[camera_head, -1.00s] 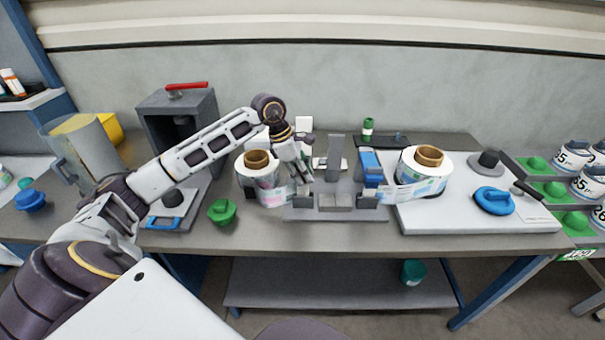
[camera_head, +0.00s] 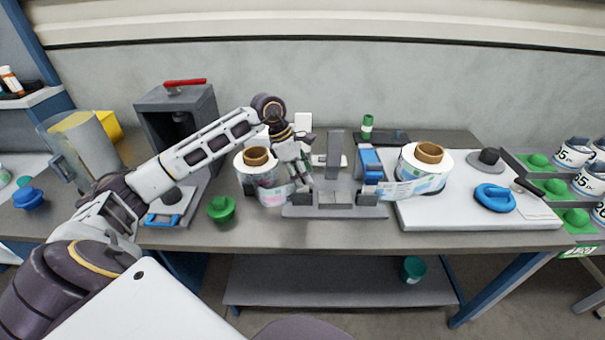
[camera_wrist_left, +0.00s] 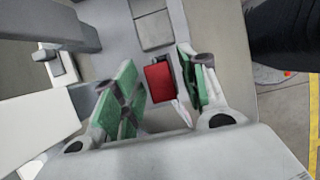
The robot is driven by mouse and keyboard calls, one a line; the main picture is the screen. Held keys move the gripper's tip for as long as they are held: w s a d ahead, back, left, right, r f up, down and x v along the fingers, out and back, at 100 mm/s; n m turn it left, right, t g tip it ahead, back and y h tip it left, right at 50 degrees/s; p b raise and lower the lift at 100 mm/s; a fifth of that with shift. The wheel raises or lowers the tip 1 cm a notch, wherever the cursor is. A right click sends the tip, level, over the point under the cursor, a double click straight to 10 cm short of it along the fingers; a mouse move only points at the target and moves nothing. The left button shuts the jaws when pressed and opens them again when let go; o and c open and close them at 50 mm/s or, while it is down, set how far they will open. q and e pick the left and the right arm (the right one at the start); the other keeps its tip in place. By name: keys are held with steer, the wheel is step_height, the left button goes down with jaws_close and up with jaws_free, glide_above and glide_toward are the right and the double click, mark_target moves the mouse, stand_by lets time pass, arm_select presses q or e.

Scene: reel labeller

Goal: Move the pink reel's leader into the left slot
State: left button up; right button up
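The pink reel (camera_head: 246,163) is a white roll with a brown core, left of the grey labeller (camera_head: 300,212). Its leader (camera_head: 274,194), printed pink, hangs at the roll's front right, near the labeller's left block (camera_head: 301,198). My left gripper (camera_head: 306,182) points down beside the leader, over the labeller's left end. In the left wrist view its green-padded fingers (camera_wrist_left: 160,95) are apart. A red block (camera_wrist_left: 159,82) shows between them, and a thin pale pink strip (camera_wrist_left: 182,110) lies close to the right finger. I cannot tell whether the leader is in the left slot. My right gripper is out of view.
A second reel (camera_head: 408,165) with blue-green labels stands right of the labeller on a white board (camera_head: 470,215). A blue clamp part (camera_head: 370,163) is between. A green knob (camera_head: 221,209) sits at the front left. The front bench strip is clear.

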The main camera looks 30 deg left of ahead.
arm_select(q)
steer(key=shift+r, duration=0.1)
steer(key=v, duration=1.1)
steer(key=shift+a+r, duration=0.2)
steer(key=shift+r, duration=0.1)
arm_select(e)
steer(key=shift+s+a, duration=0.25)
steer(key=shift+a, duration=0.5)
arm_select(q)
steer(key=shift+s, duration=0.15)
